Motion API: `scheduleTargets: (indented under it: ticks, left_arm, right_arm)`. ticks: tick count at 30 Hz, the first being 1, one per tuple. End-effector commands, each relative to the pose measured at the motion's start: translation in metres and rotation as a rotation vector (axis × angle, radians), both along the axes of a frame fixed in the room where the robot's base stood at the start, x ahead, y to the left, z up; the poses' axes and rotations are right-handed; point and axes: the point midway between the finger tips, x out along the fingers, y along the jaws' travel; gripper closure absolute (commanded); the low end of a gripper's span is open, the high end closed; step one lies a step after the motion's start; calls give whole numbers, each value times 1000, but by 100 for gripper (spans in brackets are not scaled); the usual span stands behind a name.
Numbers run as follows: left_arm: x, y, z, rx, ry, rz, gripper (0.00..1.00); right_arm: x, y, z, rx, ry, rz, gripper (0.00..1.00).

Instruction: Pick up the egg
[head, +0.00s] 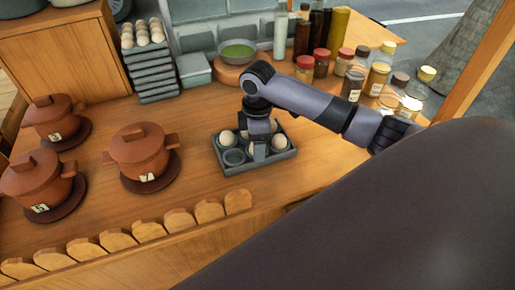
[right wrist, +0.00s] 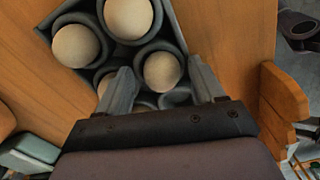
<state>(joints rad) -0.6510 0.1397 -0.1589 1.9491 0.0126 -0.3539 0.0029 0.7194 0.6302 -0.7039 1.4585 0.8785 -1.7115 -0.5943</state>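A grey egg tray (head: 262,164) with round cups sits on the wooden counter and holds several pale eggs. One egg (head: 227,137) is at its left and another egg (head: 279,141) at its right; a front-left cup (head: 234,157) is empty. My right gripper (head: 259,151) points down over the tray. In the right wrist view its two fingers are apart, with an egg (right wrist: 162,71) in the gap between them. Contact cannot be seen. Two more eggs lie beyond the fingers, and others are partly hidden by the left finger and the gripper body. My left gripper is not in view.
Brown lidded clay pots (head: 142,155) stand at the left. A stack of grey trays (head: 155,75) with eggs on top, a green bowl (head: 237,52) and several jars and bottles (head: 378,77) line the back. Scalloped wooden trim (head: 180,223) edges the front. Counter around the tray is clear.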

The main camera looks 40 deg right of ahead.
Motion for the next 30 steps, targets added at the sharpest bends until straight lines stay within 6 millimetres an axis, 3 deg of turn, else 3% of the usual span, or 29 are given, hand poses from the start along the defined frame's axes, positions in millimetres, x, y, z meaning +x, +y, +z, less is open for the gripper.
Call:
scheduleTargets:
  ticks: [11, 25, 26, 27, 30]
  left_arm:
    - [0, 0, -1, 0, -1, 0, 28]
    - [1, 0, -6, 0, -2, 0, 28]
    - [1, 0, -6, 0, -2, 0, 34]
    - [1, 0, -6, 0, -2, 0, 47]
    - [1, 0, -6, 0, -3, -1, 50]
  right_arm:
    - [-4, 1, -1, -1, 15, 4, 26]
    - [-2, 4, 62, 1, 8, 3, 26]
    - [-3, 4, 64, 1, 8, 4, 26]
    - [-3, 4, 67, 2, 7, 4, 26]
    - [-3, 5, 69, 2, 7, 3, 26]
